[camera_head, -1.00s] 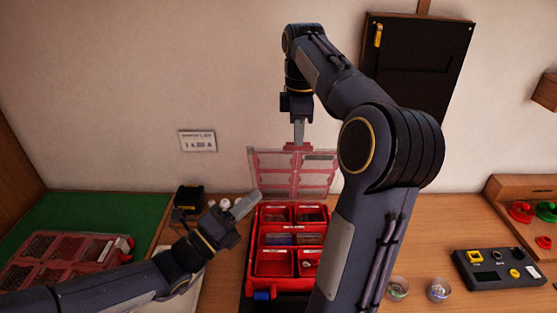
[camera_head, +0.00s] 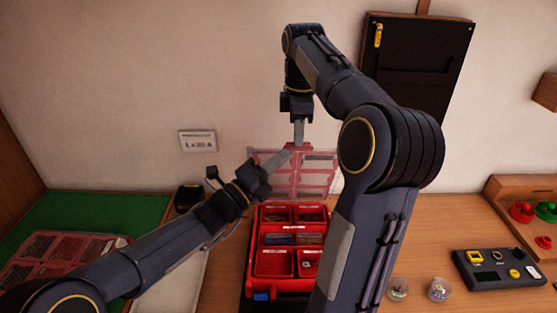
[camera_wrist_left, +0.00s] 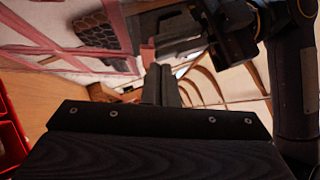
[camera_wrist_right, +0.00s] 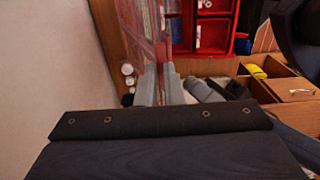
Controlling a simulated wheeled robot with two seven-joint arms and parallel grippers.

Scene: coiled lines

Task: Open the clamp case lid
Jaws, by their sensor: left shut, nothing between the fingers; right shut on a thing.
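The red clamp case (camera_head: 272,266) stands on the table in the middle of the head view, its compartments exposed. Its clear lid with red ribs (camera_head: 316,178) stands upright at the back of the case. My right gripper (camera_head: 299,143) is at the lid's top edge and is shut on the lid, which also shows in the right wrist view (camera_wrist_right: 158,30). My left gripper (camera_head: 287,154) is shut and empty, close to the lid's upper left part. The lid's ribs cross the left wrist view (camera_wrist_left: 60,45). My right arm hides the lid's and case's right side.
A second red-ribbed case (camera_head: 62,252) lies on a green mat (camera_head: 140,208) at left. A small black box (camera_head: 188,197) is behind my left arm. Two small clear cups (camera_head: 438,289) and a dark button panel (camera_head: 500,268) are at right. The table between is clear.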

